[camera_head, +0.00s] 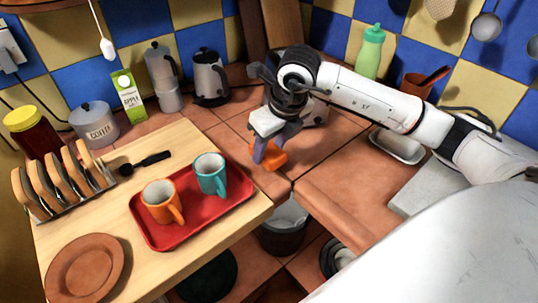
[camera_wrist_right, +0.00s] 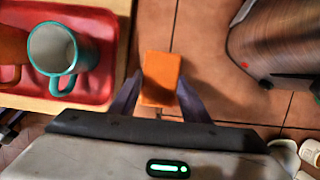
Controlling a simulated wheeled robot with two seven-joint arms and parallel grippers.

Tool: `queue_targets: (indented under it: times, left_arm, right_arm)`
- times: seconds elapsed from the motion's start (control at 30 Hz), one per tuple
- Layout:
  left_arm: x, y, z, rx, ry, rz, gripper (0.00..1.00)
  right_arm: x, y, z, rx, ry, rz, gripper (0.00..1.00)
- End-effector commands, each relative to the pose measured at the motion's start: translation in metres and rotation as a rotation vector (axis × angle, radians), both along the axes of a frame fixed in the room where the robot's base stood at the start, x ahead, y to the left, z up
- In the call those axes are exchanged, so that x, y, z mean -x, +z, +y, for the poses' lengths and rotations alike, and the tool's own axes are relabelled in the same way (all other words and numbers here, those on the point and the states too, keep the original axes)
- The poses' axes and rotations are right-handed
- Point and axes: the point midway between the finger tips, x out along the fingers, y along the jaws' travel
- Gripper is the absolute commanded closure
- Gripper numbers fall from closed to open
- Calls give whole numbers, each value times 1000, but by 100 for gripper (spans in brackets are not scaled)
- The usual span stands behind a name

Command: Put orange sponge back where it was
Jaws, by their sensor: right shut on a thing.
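The orange sponge (camera_head: 271,155) is between the fingers of my right gripper (camera_head: 268,150), over the tiled counter just right of the wooden board. In the right wrist view the sponge (camera_wrist_right: 161,78) shows as an orange block, with a dark finger of my right gripper (camera_wrist_right: 160,98) on each side. My right gripper is shut on it. I cannot tell whether the sponge touches the tiles. My left gripper is not in view.
Left of the sponge, a red tray (camera_head: 150,233) with an orange mug (camera_head: 160,203) and a teal mug (camera_head: 209,175) sits on the wooden board (camera_head: 70,222). A white dish (camera_head: 397,147) lies at right. Tiles (camera_head: 335,185) right of the gripper are clear. A bin (camera_head: 283,238) stands below the counter gap.

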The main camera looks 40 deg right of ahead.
Motion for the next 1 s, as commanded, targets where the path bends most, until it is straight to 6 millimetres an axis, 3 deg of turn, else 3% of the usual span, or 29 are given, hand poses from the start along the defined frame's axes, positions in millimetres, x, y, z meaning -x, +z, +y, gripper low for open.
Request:
queue_targets:
  times: [0.2,0.53,0.57,0.63,1.0]
  left_arm:
    - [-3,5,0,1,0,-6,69]
    - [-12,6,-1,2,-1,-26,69]
    - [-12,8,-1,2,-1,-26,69]
    - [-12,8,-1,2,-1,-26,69]
    - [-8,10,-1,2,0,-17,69]
  right_arm:
    - [1,-29,0,0,1,3,76]
    - [0,-34,0,-1,1,0,76]
    - [0,-32,0,-1,1,0,53]
    - [0,-32,0,-1,1,0,41]
    - [0,-28,0,-1,1,1,39]
